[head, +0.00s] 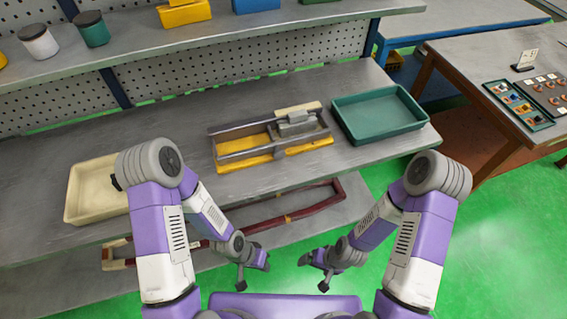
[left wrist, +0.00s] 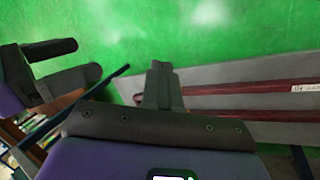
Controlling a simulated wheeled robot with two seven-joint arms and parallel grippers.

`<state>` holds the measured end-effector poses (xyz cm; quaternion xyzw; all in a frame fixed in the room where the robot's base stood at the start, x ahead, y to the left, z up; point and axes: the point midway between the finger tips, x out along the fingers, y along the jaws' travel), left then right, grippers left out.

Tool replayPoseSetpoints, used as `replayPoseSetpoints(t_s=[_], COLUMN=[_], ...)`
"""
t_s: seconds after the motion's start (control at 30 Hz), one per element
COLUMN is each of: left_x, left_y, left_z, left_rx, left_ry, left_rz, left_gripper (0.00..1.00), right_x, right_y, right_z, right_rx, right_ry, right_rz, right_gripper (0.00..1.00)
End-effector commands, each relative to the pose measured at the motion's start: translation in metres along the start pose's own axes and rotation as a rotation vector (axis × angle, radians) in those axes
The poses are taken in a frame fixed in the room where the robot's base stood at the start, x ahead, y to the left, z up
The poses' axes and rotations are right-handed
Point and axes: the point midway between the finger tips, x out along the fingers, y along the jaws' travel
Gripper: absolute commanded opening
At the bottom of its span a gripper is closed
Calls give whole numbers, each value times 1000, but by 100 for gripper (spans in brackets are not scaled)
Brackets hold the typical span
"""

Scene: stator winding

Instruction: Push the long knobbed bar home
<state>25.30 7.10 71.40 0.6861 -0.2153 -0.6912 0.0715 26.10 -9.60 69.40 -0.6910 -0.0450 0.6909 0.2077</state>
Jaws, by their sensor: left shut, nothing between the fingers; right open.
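A fixture with a yellow base (head: 232,164) and long grey rails stands on the middle of the bench. A grey block (head: 297,123) sits between its rails toward the right, and a cream bar (head: 298,109) lies along its back edge. I cannot make out which part is the knobbed bar, or any knob. My left gripper (head: 254,265) is in front of the bench, apart from the fixture; in the left wrist view its fingers (left wrist: 160,85) are shut and empty. My right gripper (head: 316,270) is open and empty in front of the bench; it also shows in the left wrist view (left wrist: 85,62).
A cream tray (head: 78,218) is at the bench's left and a green tray (head: 345,127) at its right. A dark red frame (head: 330,186) lies on the lower shelf. A side table (head: 465,62) stands at the right. Bare bench lies between the cream tray and fixture.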

Motion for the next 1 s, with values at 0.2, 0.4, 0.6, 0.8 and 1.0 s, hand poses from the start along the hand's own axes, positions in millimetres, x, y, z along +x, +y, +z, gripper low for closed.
replayPoseSetpoints(t_s=[0.2, 0.4, 0.6, 0.8, 1.0], left_x=[12, -17, -72, -122, -145], left_y=[5, -28, 1, 92, 145], left_z=[40, 9, -83, -141, -151], left_rx=[750, 1372, 1829, 1992, 1994], left_ry=[-413, -771, -1006, -1034, -992], left_rz=[-128, -502, -1129, -1754, -2053], left_gripper=[0, 0, 0, 0, 0], right_x=[29, 49, 69, 82, 86], right_y=[11, 18, 26, 30, 32], right_z=[-1, -2, -3, -4, -4], right_rx=[0, 0, 0, 0, 0], right_ry=[0, 0, 0, 0, 0], right_rz=[0, 0, 0, 0, 0], right_gripper=[93, 93, 93, 93, 93])
